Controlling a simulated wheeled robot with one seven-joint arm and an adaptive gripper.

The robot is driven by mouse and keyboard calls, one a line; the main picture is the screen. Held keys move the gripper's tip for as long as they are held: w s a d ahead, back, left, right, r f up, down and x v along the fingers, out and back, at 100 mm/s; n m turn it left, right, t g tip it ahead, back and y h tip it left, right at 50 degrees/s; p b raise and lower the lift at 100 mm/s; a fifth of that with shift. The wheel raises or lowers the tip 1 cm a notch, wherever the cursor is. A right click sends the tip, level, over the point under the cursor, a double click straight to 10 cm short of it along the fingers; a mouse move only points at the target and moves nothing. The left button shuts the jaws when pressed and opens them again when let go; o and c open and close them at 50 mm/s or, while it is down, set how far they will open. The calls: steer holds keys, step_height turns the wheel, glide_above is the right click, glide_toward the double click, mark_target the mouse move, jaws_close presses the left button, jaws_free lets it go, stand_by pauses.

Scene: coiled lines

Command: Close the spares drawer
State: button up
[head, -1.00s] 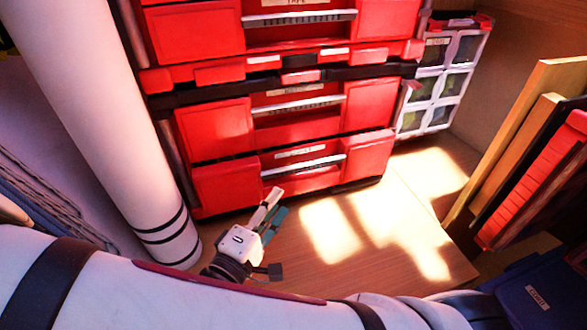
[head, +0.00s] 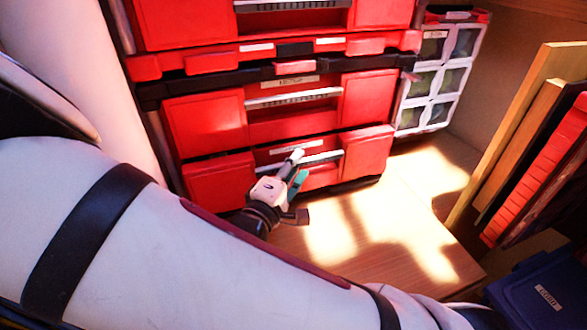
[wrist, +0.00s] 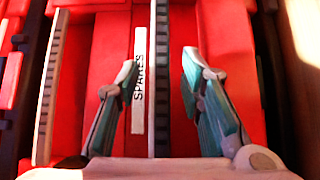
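The spares drawer (head: 368,158) is the lowest red drawer of the stack, with a pale label and a grey bar handle. Its top edge seems to stand a little forward of the drawer above; how far I cannot tell. In the wrist view, the SPARES label (wrist: 139,85) and the dark ribbed handle (wrist: 161,90) show between my fingers. My gripper (head: 298,168) is in front of the drawer's middle, hiding part of the handle. In the wrist view my gripper (wrist: 160,68) is open, its two teal fingers apart with nothing held. I cannot tell whether a finger touches the drawer.
More red drawers (head: 205,122) are stacked above. A clear-fronted small-parts cabinet (head: 440,78) stands at the right. Upright boards and a red case (head: 535,170) lean at the far right, above a blue bin (head: 535,285). The sunlit wooden surface (head: 400,215) before the drawers is clear.

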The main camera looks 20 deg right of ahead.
mark_target(287, 158)
jaws_close()
steer(key=w+p, duration=0.3)
steer(key=shift+r, duration=0.25)
steer(key=shift+w+f+p, duration=0.15)
steer(key=shift+w+p, duration=0.3)
steer(key=shift+w, duration=0.25)
jaws_free()
steer(key=shift+w, duration=0.1)
steer(key=shift+f, duration=0.1)
steer(key=shift+a, duration=0.1)
steer(key=v, duration=1.2)
